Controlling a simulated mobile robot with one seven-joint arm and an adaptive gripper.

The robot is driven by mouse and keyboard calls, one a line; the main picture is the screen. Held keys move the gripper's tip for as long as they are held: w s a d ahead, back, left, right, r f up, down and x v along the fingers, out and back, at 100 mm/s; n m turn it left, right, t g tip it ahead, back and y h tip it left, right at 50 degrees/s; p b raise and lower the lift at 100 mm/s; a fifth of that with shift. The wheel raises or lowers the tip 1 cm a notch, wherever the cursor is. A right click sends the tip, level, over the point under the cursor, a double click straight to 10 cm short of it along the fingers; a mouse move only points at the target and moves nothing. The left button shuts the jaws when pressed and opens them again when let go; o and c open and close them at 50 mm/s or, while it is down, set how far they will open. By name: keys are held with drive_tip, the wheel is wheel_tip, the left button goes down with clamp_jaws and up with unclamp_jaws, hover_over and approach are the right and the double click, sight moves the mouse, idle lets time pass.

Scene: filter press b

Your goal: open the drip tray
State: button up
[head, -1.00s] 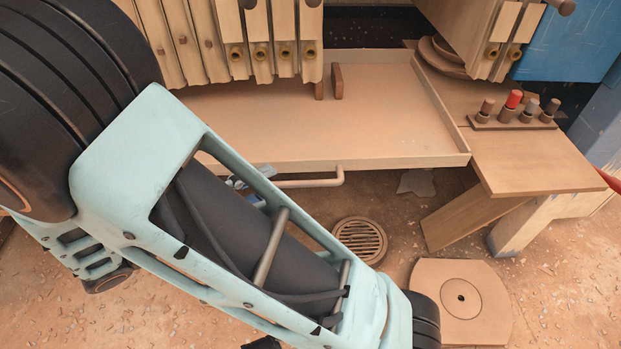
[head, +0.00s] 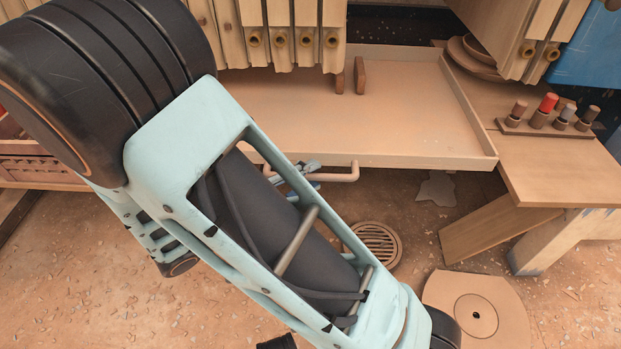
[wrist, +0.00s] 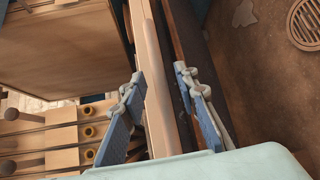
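The drip tray (head: 400,128) is a wide, shallow tan tray under the press plates in the head view. Its front handle (head: 340,177) is a pale bar bent back to the tray at its right end. My gripper (head: 298,172) is at the left part of this handle, partly hidden by my arm. In the wrist view my gripper (wrist: 158,82) has its two blue-grey fingers apart. A long pale bar runs between them, with a darker brown strip beside it. I cannot tell which of these is the handle and which is the tray's front edge. No firm grip shows.
Press plates (head: 290,35) hang above the tray. A wooden bench (head: 555,170) with a rack of several pegs (head: 545,128) stands right of it. A round floor drain (head: 376,243) and a flat plate with a disc (head: 476,312) lie on the floor. The floor before the tray is otherwise mostly clear.

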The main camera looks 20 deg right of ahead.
drive_tip(key=shift+w+d+f, duration=0.1)
drive_tip(key=shift+w+d, duration=0.15)
drive_tip(key=shift+d, duration=0.3)
clamp_jaws()
